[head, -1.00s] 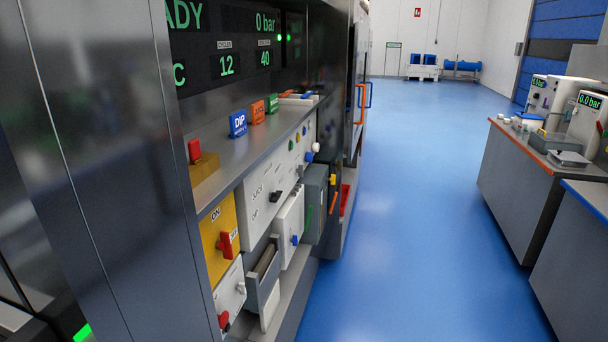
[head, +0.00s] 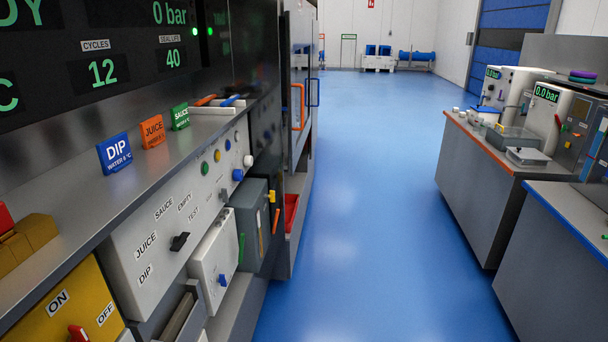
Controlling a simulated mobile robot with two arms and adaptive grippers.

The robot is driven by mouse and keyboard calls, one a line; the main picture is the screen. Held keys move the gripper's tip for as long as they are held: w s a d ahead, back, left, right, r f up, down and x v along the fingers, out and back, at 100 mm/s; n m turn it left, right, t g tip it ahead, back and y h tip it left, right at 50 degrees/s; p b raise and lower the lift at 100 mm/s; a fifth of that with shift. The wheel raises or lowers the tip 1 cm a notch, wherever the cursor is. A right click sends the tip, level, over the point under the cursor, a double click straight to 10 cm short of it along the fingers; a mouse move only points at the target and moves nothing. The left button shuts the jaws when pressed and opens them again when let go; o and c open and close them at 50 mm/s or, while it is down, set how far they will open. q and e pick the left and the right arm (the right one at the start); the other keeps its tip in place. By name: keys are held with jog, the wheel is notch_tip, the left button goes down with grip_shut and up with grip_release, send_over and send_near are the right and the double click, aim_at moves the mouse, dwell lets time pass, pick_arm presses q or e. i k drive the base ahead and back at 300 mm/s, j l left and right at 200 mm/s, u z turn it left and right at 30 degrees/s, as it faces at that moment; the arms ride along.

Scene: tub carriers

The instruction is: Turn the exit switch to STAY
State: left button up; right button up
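No switch with a readable STAY label shows in the head view, so I cannot tell which one is the exit switch. On the left machine front, a white panel (head: 150,232) has a black selector knob (head: 180,241) with labels JUICE, DIP, SAUCE, EMPTY and TEST. Beyond and below it, a white box (head: 203,268) carries a small blue knob (head: 222,280). A yellow panel (head: 38,318) at the lower left reads ON and OFF, with a red handle (head: 78,334) cut by the frame edge. Neither of my grippers is in view.
A grey box (head: 256,225) is farther along. Grey counters (head: 490,190) stand right. The blue floor (head: 350,200) between is clear.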

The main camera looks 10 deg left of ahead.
aim_at(223, 195)
jog(key=i+l, duration=0.1)
jog(key=i, duration=0.8)
jog(key=i+l, duration=0.15)
jog(key=i, duration=0.7)
jog(key=l+z, duration=0.05)
